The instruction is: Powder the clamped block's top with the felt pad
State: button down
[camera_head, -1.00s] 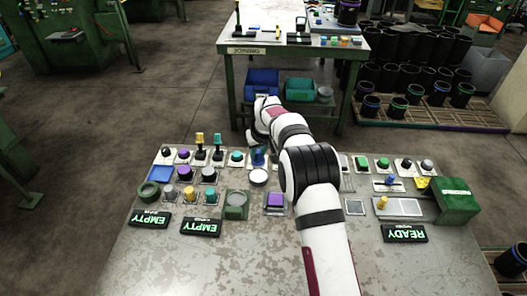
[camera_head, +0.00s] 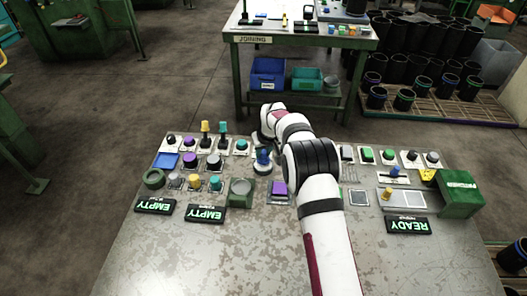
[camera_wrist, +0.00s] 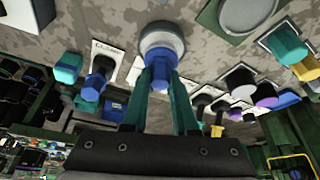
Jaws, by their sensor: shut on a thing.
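My gripper (camera_wrist: 162,100) has its two teal fingers shut on an upright blue handle (camera_wrist: 160,68). A round grey-and-white disc (camera_wrist: 163,42) lies at the far end of the handle, and I take the two to be the felt pad. The blue handle (camera_head: 263,153) also shows in the head view, just left of my arm. I cannot tell whether the disc is the pad itself or a dish under it. A purple block (camera_head: 281,187) sits in a square fixture nearer the front, probably the clamped block. My arm hides part of the bench.
A green fixture with a round grey insert (camera_head: 241,191) stands left of the purple block. Several coloured knobs stand around, including a teal one (camera_wrist: 290,45). A green box (camera_head: 459,193) is at the right. The bench front (camera_head: 220,260) is bare.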

aim_at(264, 152)
jog(key=shift+f, duration=0.65)
dwell(1.2)
jog(key=shift+r, duration=0.1)
jog(key=shift+r, duration=3.5)
